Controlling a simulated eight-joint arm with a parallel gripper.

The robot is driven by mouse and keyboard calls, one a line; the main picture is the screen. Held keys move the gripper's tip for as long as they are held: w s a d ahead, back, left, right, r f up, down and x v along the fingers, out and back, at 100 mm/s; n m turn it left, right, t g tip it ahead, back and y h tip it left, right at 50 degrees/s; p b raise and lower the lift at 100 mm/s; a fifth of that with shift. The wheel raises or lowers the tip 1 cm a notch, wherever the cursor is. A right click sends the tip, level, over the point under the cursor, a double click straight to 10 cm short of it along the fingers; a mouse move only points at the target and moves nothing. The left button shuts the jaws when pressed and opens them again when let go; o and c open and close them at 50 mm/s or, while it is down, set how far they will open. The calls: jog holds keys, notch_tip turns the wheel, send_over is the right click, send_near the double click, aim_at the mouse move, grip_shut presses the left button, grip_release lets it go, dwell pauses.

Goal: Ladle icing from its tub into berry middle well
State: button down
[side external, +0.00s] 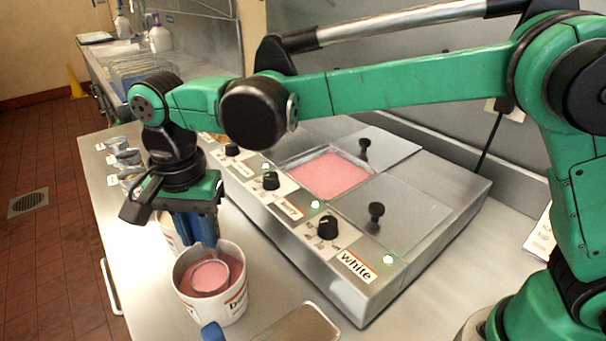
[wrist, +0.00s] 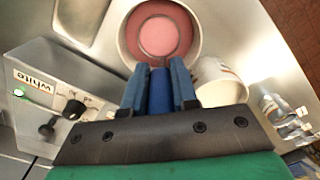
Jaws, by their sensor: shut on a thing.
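My gripper (side external: 205,240) points down over the white icing tub (side external: 233,308) and is shut on the blue handle of the ladle (wrist: 160,92). The ladle's round bowl (side external: 210,276) is inside the tub, with pink in it, around the level of the pink icing. In the wrist view the tub (wrist: 124,42) is just beyond the fingertips, with the bowl (wrist: 158,36) inside its rim. I cannot tell how full the bowl is. The berry middle well (side external: 331,174) is uncovered and shows pink icing, up and right of the tub.
The steel warmer (side external: 370,297) has black dials, and lids with black knobs (side external: 376,211) cover the wells beside the middle one. A second white tub (wrist: 221,88) stands close to the icing tub. A metal tray (side external: 300,326) lies in front. Small cans (side external: 128,158) stand at the left edge.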

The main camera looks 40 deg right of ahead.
jog(key=shift+r, duration=3.65)
jog(key=shift+d, duration=0.1)
jog(key=w+d+r+m, duration=0.15)
jog(key=d+m, duration=0.25)
jog(key=d, duration=0.5)
jog(key=w+d+m, duration=0.3)
jog(key=d, duration=0.6)
jog(key=w+d+r+m, duration=0.1)
jog(key=w+d+m, duration=0.25)
jog(key=d, duration=0.65)
jog(key=s+a+f+t+h, duration=0.1)
jog(key=s+f+t, duration=0.4)
jog(key=s+t, duration=0.5)
jog(key=shift+s+a+f+t+h, duration=0.2)
jog(key=shift+s+f+t+h, duration=0.15)
jog(key=shift+t, duration=1.65)
